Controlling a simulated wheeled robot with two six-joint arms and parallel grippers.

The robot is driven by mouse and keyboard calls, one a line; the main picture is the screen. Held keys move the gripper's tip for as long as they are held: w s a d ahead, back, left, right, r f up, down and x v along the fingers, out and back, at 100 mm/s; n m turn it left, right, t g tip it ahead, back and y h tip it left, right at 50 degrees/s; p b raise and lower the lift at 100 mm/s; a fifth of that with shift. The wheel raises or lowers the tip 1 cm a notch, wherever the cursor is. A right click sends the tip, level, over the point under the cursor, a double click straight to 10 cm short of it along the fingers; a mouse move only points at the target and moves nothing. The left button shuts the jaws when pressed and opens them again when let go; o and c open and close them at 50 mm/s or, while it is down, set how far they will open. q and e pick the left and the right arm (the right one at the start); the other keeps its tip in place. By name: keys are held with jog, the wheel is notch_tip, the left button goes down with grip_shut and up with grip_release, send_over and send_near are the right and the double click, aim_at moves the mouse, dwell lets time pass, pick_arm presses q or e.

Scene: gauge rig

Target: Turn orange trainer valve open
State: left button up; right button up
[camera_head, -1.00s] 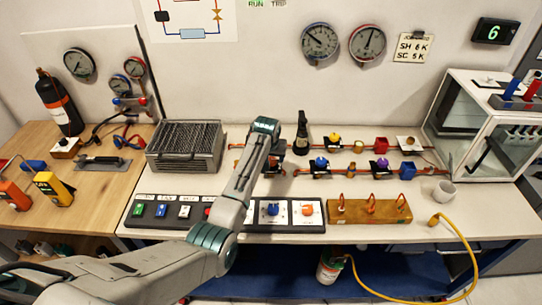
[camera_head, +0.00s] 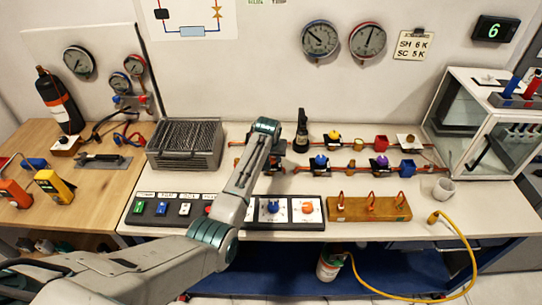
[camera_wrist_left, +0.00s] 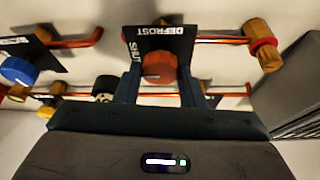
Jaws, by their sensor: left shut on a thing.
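The orange trainer valve's knob (camera_wrist_left: 161,70) shows in the left wrist view, in front of a dark plate (camera_wrist_left: 146,42) lettered DEFROST and SHUT. A pale mark on the knob's lower left lies roughly level. My left gripper (camera_wrist_left: 160,80) has a finger on each side of the knob and is shut on it. In the head view my left arm reaches in from the lower left to the pipe bench; its wrist hides the jaws and most of this valve. My right gripper is not in view.
Copper pipes run behind the knob. A blue-knobbed valve (camera_head: 320,162) and a purple-knobbed valve (camera_head: 381,161) stand to its right. In front are a switch panel (camera_head: 262,224) and a wooden block (camera_head: 368,209). A grey finned unit (camera_head: 184,145) stands at left.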

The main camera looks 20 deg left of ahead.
pick_arm(q)
jog(key=shift+d+n+y, duration=0.1)
jog(key=shift+n+y, duration=0.3)
jog(key=shift+n, duration=0.7)
jog(key=shift+n+y, duration=0.4)
jog(key=shift+n, duration=0.5)
jog(key=n, duration=0.1)
jog(key=n+g+y+b, duration=0.1)
jog(key=n, duration=0.1)
jog(key=shift+w+d+f+n, duration=0.1)
jog(key=shift+w+n, duration=0.05)
jog(key=shift+n, duration=0.15)
jog(key=n+g+y+b, duration=0.1)
jog(key=n+b, duration=0.2)
jog(key=shift+w+n, duration=0.1)
jog(key=shift+n, duration=0.2)
jog(key=n+g+b, duration=0.2)
jog(key=n+b, duration=0.2)
jog(key=shift+w+f, duration=0.1)
jog(key=shift+r+n+g+b, duration=0.2)
jog(key=shift+n+g+b, duration=0.3)
jog(key=shift+n+b, duration=0.95)
